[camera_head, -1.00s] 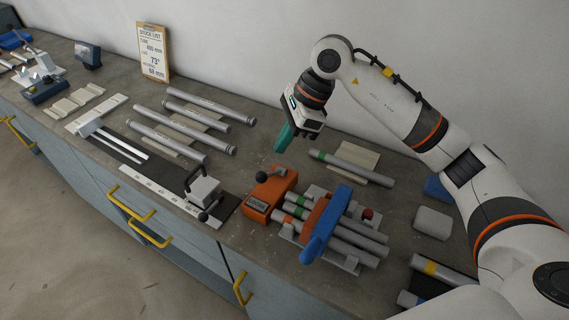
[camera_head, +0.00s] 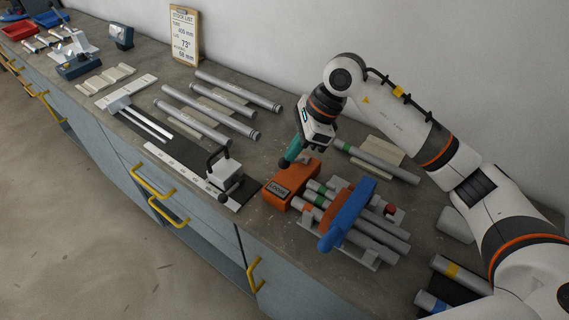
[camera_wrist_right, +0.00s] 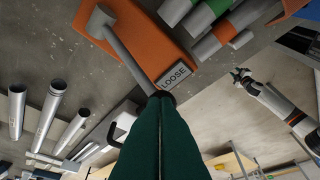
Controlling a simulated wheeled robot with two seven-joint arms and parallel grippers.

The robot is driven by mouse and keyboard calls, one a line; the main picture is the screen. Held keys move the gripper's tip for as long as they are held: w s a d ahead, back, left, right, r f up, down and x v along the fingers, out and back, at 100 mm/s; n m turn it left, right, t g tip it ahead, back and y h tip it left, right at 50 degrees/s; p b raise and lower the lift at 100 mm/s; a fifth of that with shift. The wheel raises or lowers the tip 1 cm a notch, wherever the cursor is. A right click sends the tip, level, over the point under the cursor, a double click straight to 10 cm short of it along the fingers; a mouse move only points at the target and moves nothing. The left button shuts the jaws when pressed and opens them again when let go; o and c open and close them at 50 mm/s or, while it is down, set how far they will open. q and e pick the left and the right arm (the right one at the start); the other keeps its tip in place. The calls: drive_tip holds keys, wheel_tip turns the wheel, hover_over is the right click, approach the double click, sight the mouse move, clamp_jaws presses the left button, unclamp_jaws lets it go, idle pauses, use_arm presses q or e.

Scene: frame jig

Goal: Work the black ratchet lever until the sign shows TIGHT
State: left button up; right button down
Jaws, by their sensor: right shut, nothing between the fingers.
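The orange ratchet box (camera_head: 292,183) sits on the bench, and its sign (camera_head: 278,188) reads LOOSE, also legible in the right wrist view (camera_wrist_right: 174,76). The lever (camera_wrist_right: 124,48) is a grey bar on top of the box with a black knob at its end. My right gripper (camera_head: 286,161) is shut and empty, its green fingers pointing down at the knob. In the right wrist view its fingertips (camera_wrist_right: 160,98) overlap the knob; whether they touch it I cannot tell. A white arm with a dark gripper (camera_wrist_right: 243,77), apparently my left, shows small there.
A blue clamp bar (camera_head: 347,215) crosses several grey tubes just right of the box. A black-handled block (camera_head: 224,172) on a slide stands to the left. More tubes (camera_head: 207,108) lie behind it. A clipboard (camera_head: 184,35) leans on the wall.

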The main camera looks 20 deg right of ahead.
use_arm(q)
drive_tip(key=shift+s+f, duration=0.1)
drive_tip(key=shift+s, duration=0.3)
use_arm(e)
drive_tip(key=shift+a+f, duration=0.1)
drive_tip(key=shift+f, duration=0.1)
